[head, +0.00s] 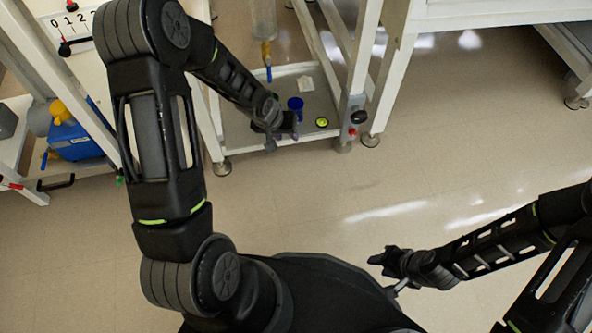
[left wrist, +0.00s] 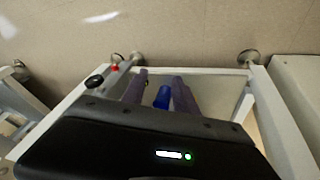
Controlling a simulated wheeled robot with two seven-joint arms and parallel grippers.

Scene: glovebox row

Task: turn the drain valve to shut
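A brass drain valve (head: 266,52) hangs under a clear cylinder in the white frame, its blue lever (head: 268,74) pointing down, in line with the outlet. My left gripper (head: 286,128) is low in this frame, in front of and below the valve, apart from it. In the left wrist view its two fingers (left wrist: 160,88) are spread, with a blue object (left wrist: 162,97) showing between them, apparently the blue cup (head: 295,103). Contact cannot be told. My right gripper (head: 384,261) is over open floor at lower right, away from the frame; its finger gap is unclear.
The frame's low tray (head: 318,88) holds the cup, a pale sheet (head: 305,84) and a yellow-green round item (head: 322,122). A post with a red button (head: 352,132) and black knob (head: 358,117) stands right. A blue container (head: 76,140) is at left. Floor at right is clear.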

